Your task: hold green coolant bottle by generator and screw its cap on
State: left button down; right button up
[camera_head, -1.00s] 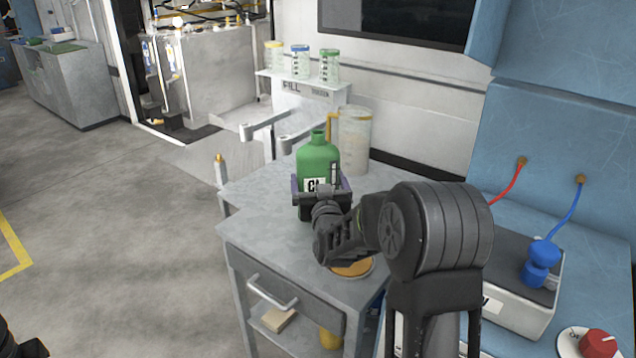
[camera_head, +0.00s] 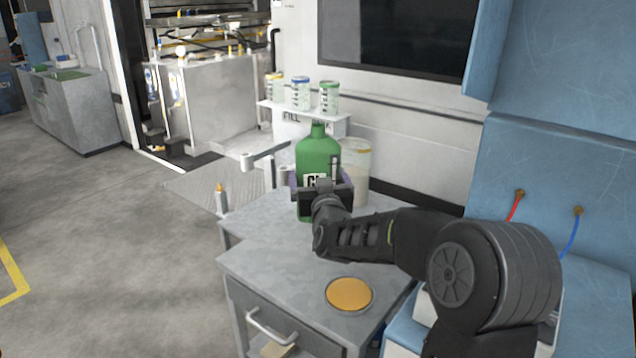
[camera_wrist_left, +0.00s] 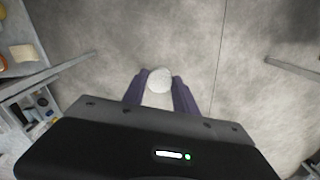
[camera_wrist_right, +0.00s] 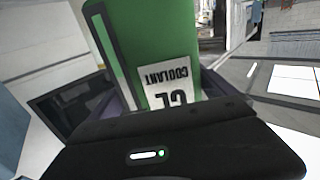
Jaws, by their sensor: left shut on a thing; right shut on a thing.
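The green coolant bottle (camera_head: 317,158) stands upright, shut in my right gripper (camera_head: 322,186) above or on the grey cart; I cannot tell whether its base touches the top. No cap shows on its neck. In the right wrist view the bottle (camera_wrist_right: 130,40) fills the space between the fingers, with its label facing the camera. My left gripper (camera_wrist_left: 160,88) shows only in the left wrist view. It is shut on a round whitish cap (camera_wrist_left: 159,79), held above the grey floor and away from the bottle.
A shelf (camera_head: 305,115) with several small clear containers stands farther back. An orange round disc (camera_head: 349,294) lies on the cart top (camera_head: 270,262). Blue panels (camera_head: 550,150) stand at the right. Open floor (camera_head: 110,240) lies left.

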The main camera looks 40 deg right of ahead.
dwell(0.3)
jog(key=o, duration=1.5)
jog(key=c, duration=1.5)
jog(key=shift+c, duration=0.2)
